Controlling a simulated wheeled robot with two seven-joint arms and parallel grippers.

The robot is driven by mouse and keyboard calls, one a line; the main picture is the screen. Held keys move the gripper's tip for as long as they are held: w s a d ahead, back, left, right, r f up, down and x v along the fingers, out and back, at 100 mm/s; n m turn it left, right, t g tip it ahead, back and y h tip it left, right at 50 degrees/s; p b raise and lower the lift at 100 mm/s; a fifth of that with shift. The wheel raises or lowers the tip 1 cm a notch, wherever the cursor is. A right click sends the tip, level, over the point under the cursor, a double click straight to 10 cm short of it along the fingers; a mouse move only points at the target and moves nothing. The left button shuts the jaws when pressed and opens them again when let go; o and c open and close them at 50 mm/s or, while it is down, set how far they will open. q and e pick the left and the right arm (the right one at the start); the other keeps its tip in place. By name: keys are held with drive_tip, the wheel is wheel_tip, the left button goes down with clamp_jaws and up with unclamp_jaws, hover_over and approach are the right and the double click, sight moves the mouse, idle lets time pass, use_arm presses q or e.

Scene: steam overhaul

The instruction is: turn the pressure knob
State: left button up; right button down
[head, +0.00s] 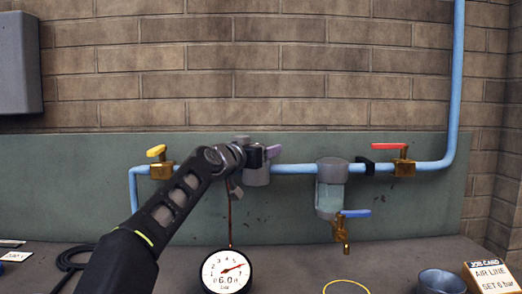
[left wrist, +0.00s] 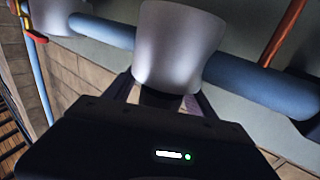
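The grey pressure regulator (head: 256,177) sits in the blue air line on the green back panel. Its flared grey body (left wrist: 175,45) fills the upper middle of the left wrist view, with the dark pressure knob (left wrist: 161,99) below it in the picture. My left gripper (head: 268,153) is at the regulator. Its two fingers (left wrist: 162,92) lie on either side of the knob; whether they press on it I cannot tell. In the head view my arm and gripper hide the knob. The round gauge (head: 227,271) reads about 6.0. My right gripper is not in view.
A yellow-handled valve (head: 160,163) is left of the regulator. A clear bowl (head: 330,190) with a blue-handled drain (head: 347,223) and a red-handled valve (head: 403,160) are to its right. A job card (head: 488,276), cup (head: 441,282) and yellow ring (head: 346,284) lie at front right.

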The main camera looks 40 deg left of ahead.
use_arm(q)
drive_tip(key=shift+s, duration=0.1)
drive_tip(key=s+b, duration=0.3)
drive_tip(key=s, duration=0.4)
drive_tip(key=shift+s+d, duration=0.3)
drive_tip(key=shift+d, duration=0.15)
